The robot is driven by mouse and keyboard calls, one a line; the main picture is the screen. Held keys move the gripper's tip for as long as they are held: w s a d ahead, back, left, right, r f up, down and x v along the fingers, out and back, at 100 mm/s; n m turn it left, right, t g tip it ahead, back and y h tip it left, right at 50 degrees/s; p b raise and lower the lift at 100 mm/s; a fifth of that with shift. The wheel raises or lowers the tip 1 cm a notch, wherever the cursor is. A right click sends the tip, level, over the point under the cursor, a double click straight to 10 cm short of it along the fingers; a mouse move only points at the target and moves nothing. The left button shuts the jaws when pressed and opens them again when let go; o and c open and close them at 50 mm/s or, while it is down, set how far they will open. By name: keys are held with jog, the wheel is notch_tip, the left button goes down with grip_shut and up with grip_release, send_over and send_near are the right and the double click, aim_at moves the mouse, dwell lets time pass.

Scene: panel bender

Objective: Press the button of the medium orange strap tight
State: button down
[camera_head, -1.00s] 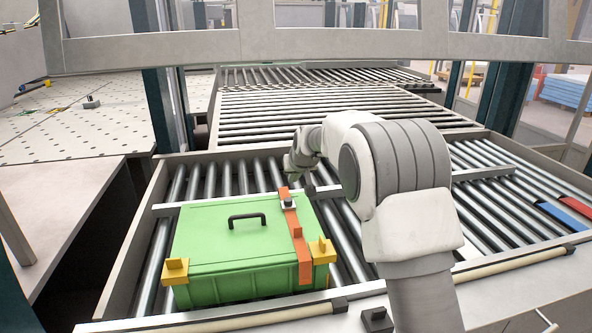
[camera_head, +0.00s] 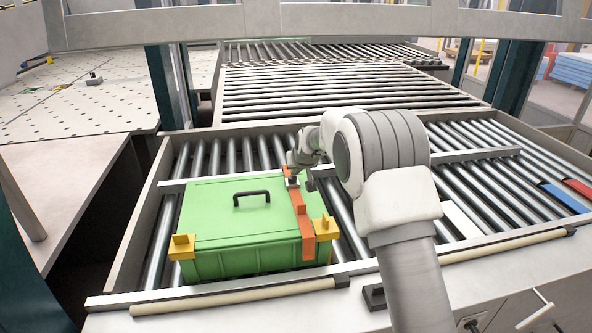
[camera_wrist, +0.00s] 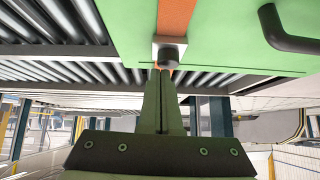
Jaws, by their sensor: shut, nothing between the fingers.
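A green case (camera_head: 222,235) with a dark handle (camera_head: 252,194) and yellow latches sits on the roller conveyor. An orange strap (camera_head: 304,222) runs over its right side. On the strap is a small grey block with a dark round button (camera_head: 293,181). The button also shows in the wrist view (camera_wrist: 168,54), with the strap (camera_wrist: 175,17) beyond it. My gripper (camera_head: 308,184) is at the far end of the strap, close to the button. In the wrist view my gripper (camera_wrist: 165,72) is shut and empty, its tips just below the button in the picture; I cannot tell if they touch.
Metal rollers (camera_head: 480,190) surround the case, with a metal rail (camera_head: 172,185) behind it. Blue and red pieces (camera_head: 578,188) lie at the right of the conveyor. A pale bar (camera_head: 235,297) runs along the front edge.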

notch_tip(320, 180, down, 2)
jog(key=shift+s+f+b, duration=0.1)
jog(key=shift+f+b, duration=0.05)
jog(key=shift+b, duration=0.85)
jog(key=shift+s, duration=0.1)
jog(key=shift+f, duration=0.15)
notch_tip(320, 180, up, 6)
jog(key=shift+d+f+p, duration=0.1)
jog(key=shift+f+p, duration=0.15)
jog(key=shift+p, duration=0.6)
jog(key=b+v, duration=0.2)
jog(key=v, duration=0.7)
jog(key=shift+r, duration=0.2)
